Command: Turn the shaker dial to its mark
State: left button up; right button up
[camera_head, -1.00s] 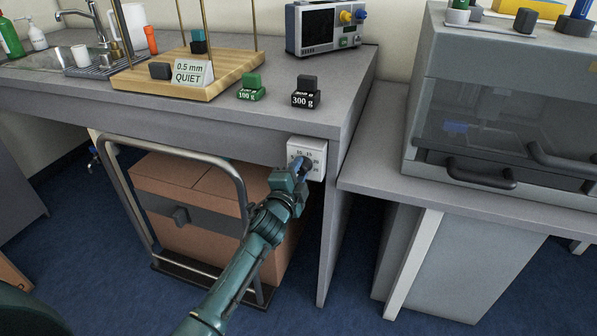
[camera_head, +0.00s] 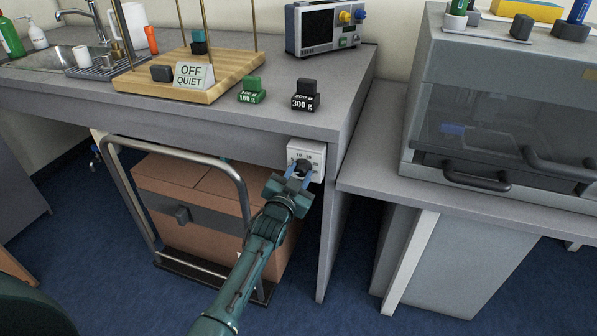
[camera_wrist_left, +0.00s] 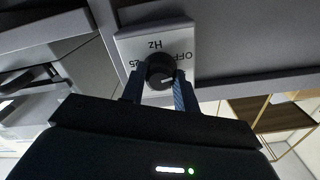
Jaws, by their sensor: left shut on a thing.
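The shaker dial (camera_head: 303,168) is a dark round knob on a white panel (camera_head: 318,148) on the table's front edge. In the left wrist view the dial (camera_wrist_left: 158,68) shows a short white pointer line at its lower right, on the side of the upside-down "OFF" label. "Hz" and "25" also show upside down on the panel (camera_wrist_left: 128,42). My left gripper (camera_head: 299,177) is shut on the dial, with one blue finger on each side of it. The small sign (camera_head: 194,76) on the wooden platform reads "OFF QUIET". My right gripper is not in view.
A cart with a metal handle (camera_head: 243,190) and a brown box (camera_head: 185,195) stands under the table, left of my arm. Green (camera_head: 251,92) and black (camera_head: 305,97) weights sit on the tabletop above. A lower bench (camera_head: 365,185) stands to the right.

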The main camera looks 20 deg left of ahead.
pick_arm(q)
jog(key=shift+n, duration=0.6)
jog(key=shift+n+p, duration=0.3)
jog(key=shift+n, duration=0.1)
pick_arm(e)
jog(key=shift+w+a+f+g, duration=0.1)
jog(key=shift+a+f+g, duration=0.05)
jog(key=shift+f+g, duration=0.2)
pick_arm(q)
jog(key=o, duration=1)
jog(key=shift+c, duration=0.2)
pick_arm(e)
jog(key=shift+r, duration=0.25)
pick_arm(q)
jog(key=shift+s, duration=0.1)
